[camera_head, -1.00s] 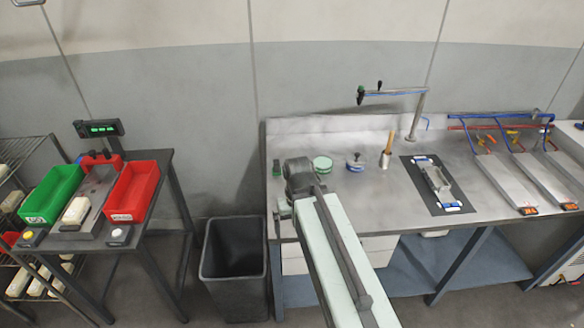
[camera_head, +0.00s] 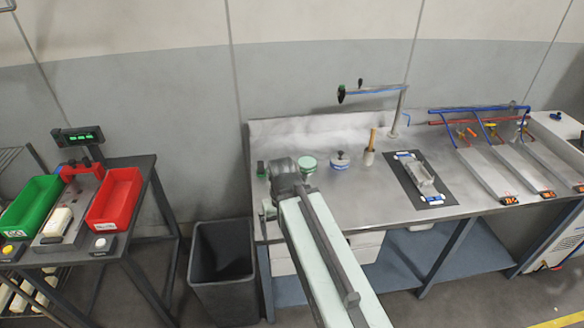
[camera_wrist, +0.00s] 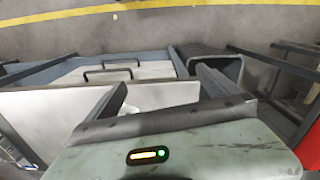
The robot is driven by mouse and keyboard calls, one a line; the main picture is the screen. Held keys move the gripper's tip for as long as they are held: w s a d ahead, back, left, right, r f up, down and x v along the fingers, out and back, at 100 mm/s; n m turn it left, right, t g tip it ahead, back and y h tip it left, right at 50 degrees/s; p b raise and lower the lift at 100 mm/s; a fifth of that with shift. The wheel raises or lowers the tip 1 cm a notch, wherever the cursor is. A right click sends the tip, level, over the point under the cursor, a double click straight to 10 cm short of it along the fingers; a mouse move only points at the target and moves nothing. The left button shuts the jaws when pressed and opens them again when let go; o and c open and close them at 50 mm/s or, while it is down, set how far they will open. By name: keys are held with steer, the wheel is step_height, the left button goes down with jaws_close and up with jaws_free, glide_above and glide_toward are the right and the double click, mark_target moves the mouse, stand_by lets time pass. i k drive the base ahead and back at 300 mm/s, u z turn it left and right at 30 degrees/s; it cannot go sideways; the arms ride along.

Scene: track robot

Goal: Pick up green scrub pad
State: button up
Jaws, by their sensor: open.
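I cannot make out a green scrub pad for certain. A small dark green item (camera_head: 262,169) stands at the left end of the steel bench (camera_head: 330,208), too small to identify. A round pale item with a green top (camera_head: 307,163) sits to its right, just beyond my arm's end. My arm reaches over the bench's front left part. In the wrist view my gripper (camera_wrist: 160,78) is open, its two dark fingers spread. Nothing shows held between them. Below them are the bench's drawers and a pale surface. The arm hides part of the bench top.
A black bin (camera_head: 222,262) stands left of the bench. A side table holds a green tray (camera_head: 30,205) and a red tray (camera_head: 115,197).

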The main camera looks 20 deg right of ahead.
mark_target(261, 172)
steer(key=u, duration=0.7)
steer(key=i, duration=0.95)
steer(key=u, duration=0.8)
